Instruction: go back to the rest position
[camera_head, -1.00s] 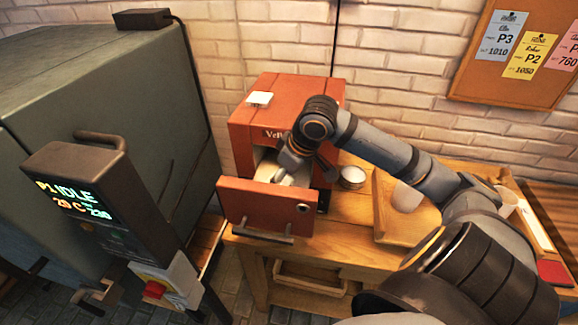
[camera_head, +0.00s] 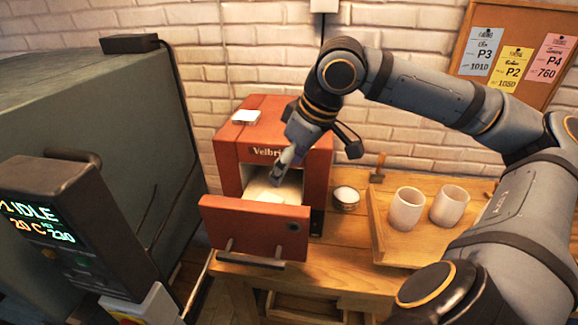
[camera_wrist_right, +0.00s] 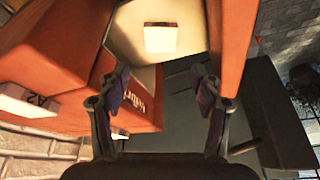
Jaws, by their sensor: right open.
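My right gripper (camera_head: 277,177) is at the open front of the red box-shaped kiln (camera_head: 318,165), just above its lowered door (camera_head: 255,228). In the right wrist view the two fingers (camera_wrist_right: 160,88) are apart with nothing between them. A white square piece (camera_wrist_right: 160,38) lies on the pale inner floor beyond the fingertips, apart from them. It shows in the head view as a pale patch (camera_head: 268,197) below the gripper. My left gripper is not in any view.
A wooden tray (camera_head: 385,235) with two pale cups (camera_head: 406,209) stands right of the kiln. A round tin (camera_head: 345,198) sits between them. A large grey machine (camera_head: 110,110) with a display (camera_head: 42,222) stands at left. A pinboard (camera_head: 545,85) hangs behind.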

